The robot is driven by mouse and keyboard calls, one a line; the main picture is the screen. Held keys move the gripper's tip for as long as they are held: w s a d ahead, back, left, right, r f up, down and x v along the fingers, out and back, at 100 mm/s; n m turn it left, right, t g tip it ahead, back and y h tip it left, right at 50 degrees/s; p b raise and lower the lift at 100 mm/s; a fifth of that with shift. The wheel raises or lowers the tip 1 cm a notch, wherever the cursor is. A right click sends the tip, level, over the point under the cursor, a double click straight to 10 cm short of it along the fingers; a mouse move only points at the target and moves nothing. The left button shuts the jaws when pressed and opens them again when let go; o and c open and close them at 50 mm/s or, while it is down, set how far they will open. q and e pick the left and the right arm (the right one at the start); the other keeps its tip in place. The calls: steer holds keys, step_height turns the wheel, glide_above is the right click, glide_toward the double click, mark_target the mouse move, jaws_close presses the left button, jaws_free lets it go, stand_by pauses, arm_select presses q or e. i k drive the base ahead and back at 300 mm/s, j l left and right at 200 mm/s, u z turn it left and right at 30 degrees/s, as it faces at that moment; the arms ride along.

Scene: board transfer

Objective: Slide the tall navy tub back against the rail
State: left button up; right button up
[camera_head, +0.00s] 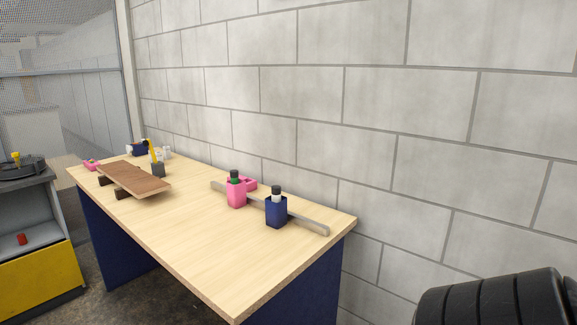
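The tall navy tub (276,213) stands upright on the wooden workbench, with a white bottle with a dark cap (276,193) standing in it. The long grey rail (309,224) lies along the back of the bench near the wall. The tub is on the front side of the rail and hides part of it. I cannot tell whether tub and rail touch. Neither of my grippers is in view.
A tall pink tub (236,195) holding a dark-capped bottle stands left of the navy tub, in front of the rail. A low pink tub (250,183) is behind it. A brown board (135,178) rests on dark supports farther left. The bench's front right is clear.

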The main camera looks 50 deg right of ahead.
mark_target(276, 213)
steer(key=z, duration=1.4)
steer(key=j+z, duration=0.1)
steer(key=z, duration=0.35)
steer(key=i+j+z, duration=0.1)
steer(key=z, duration=0.35)
steer(key=j+z, duration=0.15)
steer(key=z, duration=0.3)
steer(key=j+z, duration=0.45)
steer(key=z, duration=0.25)
steer(key=k+j+z, duration=0.1)
steer(key=z, duration=0.2)
steer(key=k+j+z, duration=0.2)
steer(key=j+z, duration=0.2)
steer(key=k+j+z, duration=0.2)
steer(key=j+z, duration=0.15)
steer(key=k+j+z, duration=0.3)
steer(key=k+j, duration=0.95)
steer(key=j, duration=0.2)
